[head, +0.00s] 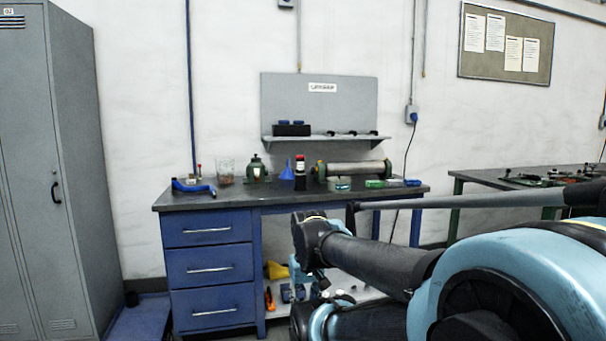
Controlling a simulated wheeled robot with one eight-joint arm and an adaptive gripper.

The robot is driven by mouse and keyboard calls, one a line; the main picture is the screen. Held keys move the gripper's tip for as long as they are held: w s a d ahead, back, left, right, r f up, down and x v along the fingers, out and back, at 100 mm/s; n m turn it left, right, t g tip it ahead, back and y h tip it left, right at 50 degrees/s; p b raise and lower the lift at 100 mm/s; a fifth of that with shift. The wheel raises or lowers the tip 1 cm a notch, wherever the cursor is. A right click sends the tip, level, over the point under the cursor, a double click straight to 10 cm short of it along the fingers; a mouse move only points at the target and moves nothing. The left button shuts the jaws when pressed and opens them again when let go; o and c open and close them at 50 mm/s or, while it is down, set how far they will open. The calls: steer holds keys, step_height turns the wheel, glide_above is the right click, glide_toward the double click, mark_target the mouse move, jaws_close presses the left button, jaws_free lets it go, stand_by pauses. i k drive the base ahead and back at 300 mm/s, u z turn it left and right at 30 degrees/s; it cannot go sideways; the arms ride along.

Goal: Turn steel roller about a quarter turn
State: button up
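The steel roller (355,169) lies level on the back right of the dark bench top (250,197). It is a pale metal cylinder held between green end supports. A small clear dish stands in front of its left part. My arm fills the lower right, in front of the bench and well apart from the roller. My gripper cannot be made out in this view.
A blue tool (193,186), a glass beaker (226,172), a green bottle (256,169), a blue funnel (287,170) and a dark red-topped bottle (300,173) stand left of the roller. Small green and blue items (394,183) lie at its front right. A shelf (325,138) hangs above.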

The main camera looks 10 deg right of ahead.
mark_target(359, 168)
steer(key=i, duration=0.85)
steer(key=z, duration=0.05)
